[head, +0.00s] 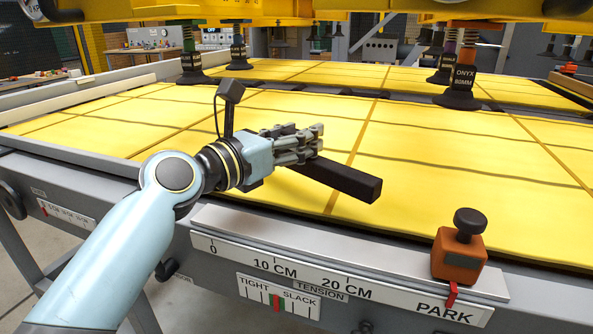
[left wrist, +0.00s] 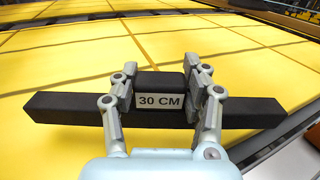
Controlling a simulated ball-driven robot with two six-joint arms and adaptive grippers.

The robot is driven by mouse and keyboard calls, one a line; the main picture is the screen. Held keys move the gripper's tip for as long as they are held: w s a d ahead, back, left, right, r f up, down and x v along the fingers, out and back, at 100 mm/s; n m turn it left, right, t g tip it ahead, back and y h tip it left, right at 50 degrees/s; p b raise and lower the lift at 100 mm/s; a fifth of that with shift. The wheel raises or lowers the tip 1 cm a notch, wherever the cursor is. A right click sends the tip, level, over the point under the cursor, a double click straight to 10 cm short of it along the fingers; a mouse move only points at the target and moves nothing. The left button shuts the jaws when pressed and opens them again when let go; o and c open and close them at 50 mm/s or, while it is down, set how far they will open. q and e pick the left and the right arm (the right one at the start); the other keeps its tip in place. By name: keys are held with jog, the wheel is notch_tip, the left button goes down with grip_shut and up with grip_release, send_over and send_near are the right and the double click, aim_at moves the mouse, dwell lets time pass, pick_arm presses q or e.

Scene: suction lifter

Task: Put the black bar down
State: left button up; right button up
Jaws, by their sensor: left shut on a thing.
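The black bar (head: 343,180) is a long dark square bar with a raised block in its middle. In the left wrist view the bar (left wrist: 70,106) runs across the picture, and its block carries a white "30 CM" label (left wrist: 160,101). My left gripper (head: 308,143) is shut on this block, one finger on each side, as the left wrist view (left wrist: 161,95) shows. The bar is over the yellow padded bed (head: 440,180) near its front edge. I cannot tell whether it touches the bed. The head view hides part of the bar behind the fingers. My right gripper is not in view.
A metal ledge with a scale (head: 300,267) runs along the front, with an orange block (head: 459,255) at its "PARK" end. Black suction cups (head: 459,95) hang from the yellow frame (head: 400,6) above the bed. The bed right of the bar is clear.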

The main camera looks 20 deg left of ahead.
pick_arm(q)
notch_tip(320, 180, down, 4)
jog(key=shift+f+b, duration=0.2)
jog(key=shift+b, duration=0.75)
jog(key=shift+f, duration=0.1)
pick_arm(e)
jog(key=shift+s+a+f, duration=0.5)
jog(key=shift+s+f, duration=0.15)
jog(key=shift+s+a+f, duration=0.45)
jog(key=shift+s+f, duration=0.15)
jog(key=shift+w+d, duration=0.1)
pick_arm(q)
jog(key=shift+f, duration=0.1)
jog(key=o, duration=1.4)
jog(key=shift+c, duration=0.2)
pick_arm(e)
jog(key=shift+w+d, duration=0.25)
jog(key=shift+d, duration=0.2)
